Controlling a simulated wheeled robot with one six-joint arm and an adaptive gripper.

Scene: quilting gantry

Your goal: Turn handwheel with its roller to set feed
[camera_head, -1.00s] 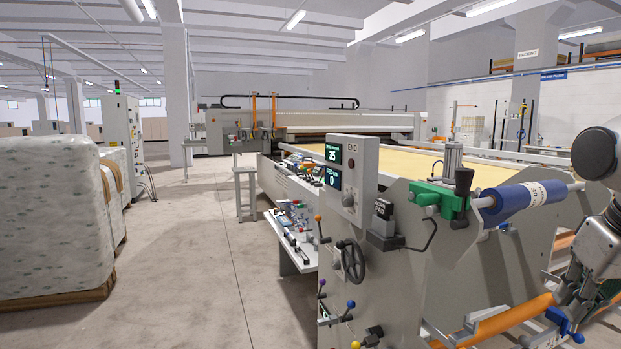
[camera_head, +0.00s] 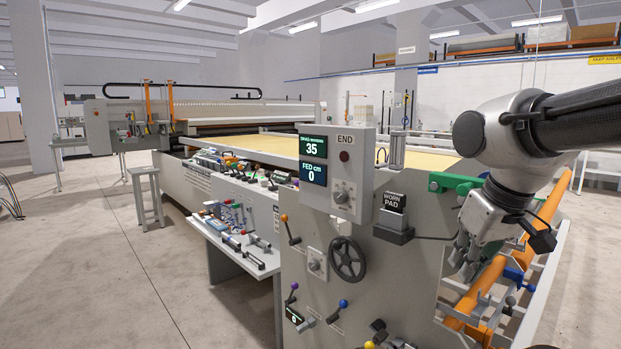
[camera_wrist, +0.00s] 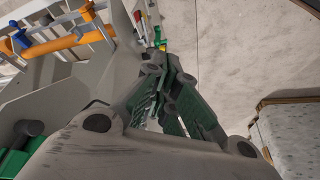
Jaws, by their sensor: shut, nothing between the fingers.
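The dark handwheel (camera_head: 347,259) is on the front of the grey end panel (camera_head: 400,275), below the control box (camera_head: 338,170). The box's upper screen reads 35 and its lower screen reads FED cm 0 (camera_head: 312,174). My gripper (camera_head: 466,264) hangs to the right of the handwheel, apart from it. The wrist view shows its green-padded fingers (camera_wrist: 178,108), shut and empty. The handwheel cannot be made out in the wrist view. The blue fabric roll at the machine's end is hidden, apparently behind my arm.
A worn pad box (camera_head: 394,215) with a cable juts out between handwheel and gripper. Levers with coloured knobs (camera_head: 289,228) stick out left and below. An orange tube (camera_head: 480,290) runs beside my gripper. A tool shelf (camera_head: 235,245) stands left; open floor (camera_head: 110,270) lies beyond.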

